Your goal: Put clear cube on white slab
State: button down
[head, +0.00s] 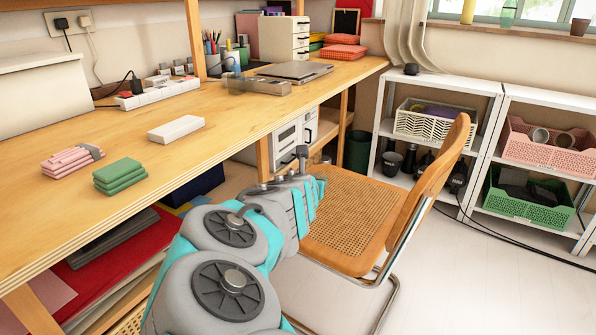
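A white slab (176,129) lies flat on the wooden desk, with bare desktop around it and nothing on top. A low see-through block or tray (258,85) sits further back on the desk, in front of the grey laptop; I cannot tell whether it is the clear cube or a separate container. No other clear cube can be made out. My arm reaches up from the bottom of the head view, and its end (302,156) is beside the desk's front edge, above the chair seat. It is apart from the slab. The fingers are too small and turned away to judge.
Pink blocks (72,161) and green blocks (120,176) lie left of the slab. A power strip (157,93) and laptop (294,71) are behind. A cane chair (362,215) stands right of my arm. White shelves with baskets stand at the right.

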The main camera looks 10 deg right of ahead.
aim_at(177, 124)
jog(key=l+u, duration=0.45)
jog(key=u, duration=0.25)
jog(key=k+l+u, duration=0.15)
jog(key=u, duration=0.2)
